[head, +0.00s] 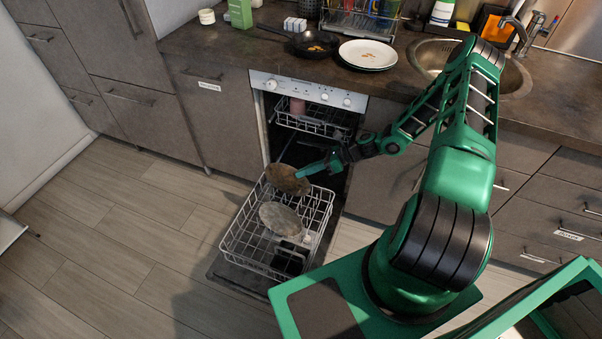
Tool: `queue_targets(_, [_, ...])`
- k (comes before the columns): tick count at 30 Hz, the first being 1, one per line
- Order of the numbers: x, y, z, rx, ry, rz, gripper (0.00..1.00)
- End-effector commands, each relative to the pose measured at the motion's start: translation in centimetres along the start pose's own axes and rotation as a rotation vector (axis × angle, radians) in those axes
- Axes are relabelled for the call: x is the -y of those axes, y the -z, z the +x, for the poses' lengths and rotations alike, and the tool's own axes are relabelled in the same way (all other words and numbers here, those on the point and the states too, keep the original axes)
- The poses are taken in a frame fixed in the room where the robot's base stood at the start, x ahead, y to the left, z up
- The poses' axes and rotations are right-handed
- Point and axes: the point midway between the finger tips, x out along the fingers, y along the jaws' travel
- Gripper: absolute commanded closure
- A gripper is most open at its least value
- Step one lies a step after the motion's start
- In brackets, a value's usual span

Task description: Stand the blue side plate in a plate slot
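No plate looks clearly blue in the head view. A dark brownish round plate (288,179) is at the back of the pulled-out lower rack (232,236), tilted, its face towards me. My gripper (303,172) is at its right edge and appears shut on it; the fingertips are small and partly merge with the plate. I cannot tell whether the plate's lower edge rests in a slot. A grey, stained plate (281,218) leans in the middle of the same rack, just in front of the held plate.
The dishwasher door (233,279) is folded down under the rack. The upper rack (318,123) holds a pinkish cup (297,106). On the counter are a frying pan (313,44), white plates with food bits (368,54) and a sink (430,55). The floor on the left is clear.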

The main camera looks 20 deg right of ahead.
Motion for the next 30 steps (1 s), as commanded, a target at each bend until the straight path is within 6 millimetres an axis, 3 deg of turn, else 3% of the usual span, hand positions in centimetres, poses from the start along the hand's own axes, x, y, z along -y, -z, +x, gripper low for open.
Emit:
queue_targets(8, [0.2,-0.1,-0.2,0.003,-0.038,0.003,1.0])
queue_targets(30, [2.2,4.1,2.5,0.003,-0.036,0.002,1.0])
